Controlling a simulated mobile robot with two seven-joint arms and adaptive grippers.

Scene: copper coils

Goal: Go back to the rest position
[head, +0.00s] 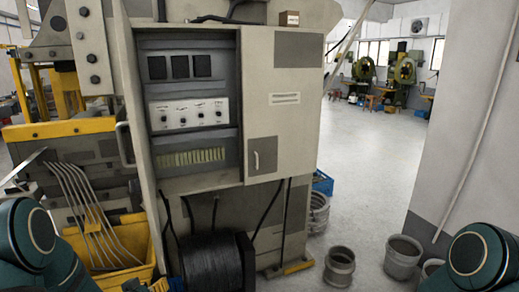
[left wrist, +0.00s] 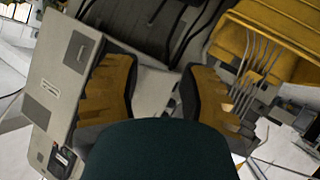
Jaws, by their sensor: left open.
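My left gripper (left wrist: 162,92) is open in the left wrist view, with its two yellow-and-black fingers spread apart and nothing between them. In the head view only the tips of my left gripper (head: 158,285) show at the bottom edge, in front of the yellow bin and left of a black wire coil (head: 212,263). My teal arm links show at both lower corners of the head view. My right gripper is out of the picture.
A grey control cabinet (head: 275,105) with an open door stands close ahead. A yellow bin (head: 125,270) with bent metal rods is at lower left. Grey buckets (head: 340,266) stand at right near a wall.

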